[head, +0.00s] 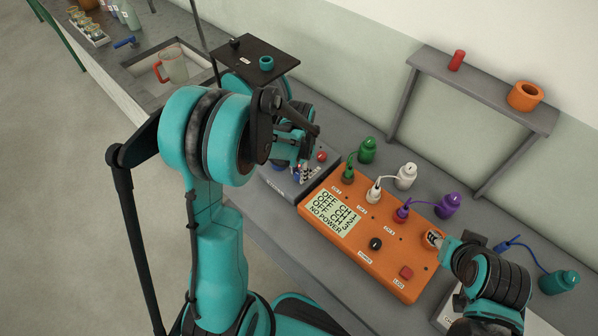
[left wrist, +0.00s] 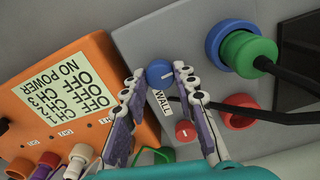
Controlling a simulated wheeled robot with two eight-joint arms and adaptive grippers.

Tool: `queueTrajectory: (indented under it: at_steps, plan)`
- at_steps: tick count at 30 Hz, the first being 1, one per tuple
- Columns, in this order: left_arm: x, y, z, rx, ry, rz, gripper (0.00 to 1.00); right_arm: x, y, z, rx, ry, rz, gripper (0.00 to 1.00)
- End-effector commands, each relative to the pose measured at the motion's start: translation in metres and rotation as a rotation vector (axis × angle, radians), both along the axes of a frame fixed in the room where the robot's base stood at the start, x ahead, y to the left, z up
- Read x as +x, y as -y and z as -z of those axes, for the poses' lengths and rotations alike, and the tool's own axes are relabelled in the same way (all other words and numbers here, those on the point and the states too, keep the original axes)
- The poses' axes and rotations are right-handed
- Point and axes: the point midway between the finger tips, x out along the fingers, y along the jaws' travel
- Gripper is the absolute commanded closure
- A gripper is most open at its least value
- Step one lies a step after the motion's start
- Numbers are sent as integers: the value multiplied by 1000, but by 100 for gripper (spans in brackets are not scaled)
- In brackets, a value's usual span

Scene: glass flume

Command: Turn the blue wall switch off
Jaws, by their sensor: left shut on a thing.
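The blue wall switch (left wrist: 158,73) is a round knob with a white mark, on a grey box (left wrist: 150,35) beside the label WALL. My left gripper (left wrist: 160,77) has its two fingers on either side of the knob and is shut on it. In the head view my left gripper (head: 302,168) is over the grey box (head: 271,182), and its wrist and fingers hide most of the knob there. My right gripper (head: 446,246) is by the right end of the orange power unit; its fingers are too small to judge.
The orange power unit (head: 345,245) reads NO POWER, with channels OFF. A red knob (left wrist: 187,131) and a green plug (left wrist: 250,54) are close to the left fingers.

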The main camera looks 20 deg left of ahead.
Motion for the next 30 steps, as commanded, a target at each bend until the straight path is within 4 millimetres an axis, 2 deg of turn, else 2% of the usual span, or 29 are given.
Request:
queueTrajectory:
  at_steps: [30]
  plan:
    - [0, 0, 1, 0, 0, -919, 100, 0, 0, 20, 0, 0, 0, 60]
